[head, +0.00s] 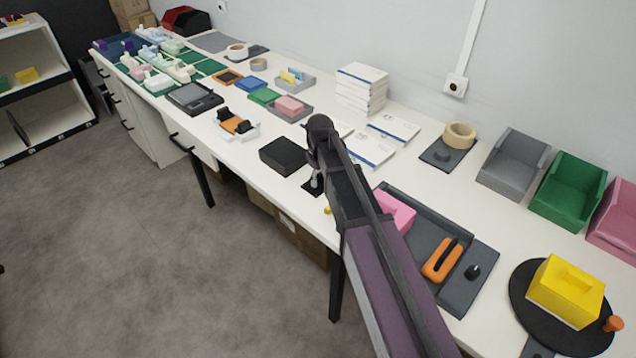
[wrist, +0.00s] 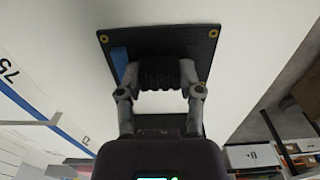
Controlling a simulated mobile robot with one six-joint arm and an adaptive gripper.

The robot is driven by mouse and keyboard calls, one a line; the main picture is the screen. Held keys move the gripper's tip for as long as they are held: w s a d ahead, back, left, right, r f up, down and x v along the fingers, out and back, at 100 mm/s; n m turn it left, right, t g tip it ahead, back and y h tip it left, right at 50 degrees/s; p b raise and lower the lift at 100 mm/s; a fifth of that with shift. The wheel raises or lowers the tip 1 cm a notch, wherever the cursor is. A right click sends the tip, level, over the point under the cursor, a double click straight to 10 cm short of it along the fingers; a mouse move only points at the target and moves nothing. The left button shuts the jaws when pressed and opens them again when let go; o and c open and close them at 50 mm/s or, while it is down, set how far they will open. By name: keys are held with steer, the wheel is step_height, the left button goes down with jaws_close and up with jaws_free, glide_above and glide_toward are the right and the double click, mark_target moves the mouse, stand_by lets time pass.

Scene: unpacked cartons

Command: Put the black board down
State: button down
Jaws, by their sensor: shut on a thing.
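The black board (wrist: 205,42) shows in the wrist view as a flat dark plate with gold dots at its far corners, a blue strip and a ribbed black grip in its middle. My gripper (wrist: 159,76) is shut on that grip, one finger on each side. In the head view my gripper (head: 317,182) is over the front edge of the long white table, and a dark corner of the board (head: 309,187) shows beside it. My arm hides most of the board there. I cannot tell whether the board touches the table.
A black box (head: 283,155) stands just left of my gripper. White booklets (head: 371,151) lie behind it. A dark tray (head: 470,290) with a pink block (head: 396,212) and an orange-handled piece (head: 442,259) is to the right. The table's front edge is close.

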mark_target(319, 177)
steer(key=shift+r, duration=0.15)
step_height(319, 177, up, 10)
steer(key=p, duration=1)
stand_by(0.7)
steer(key=shift+r+p, duration=0.15)
steer(key=shift+p, duration=0.15)
steer(key=shift+s, duration=0.1)
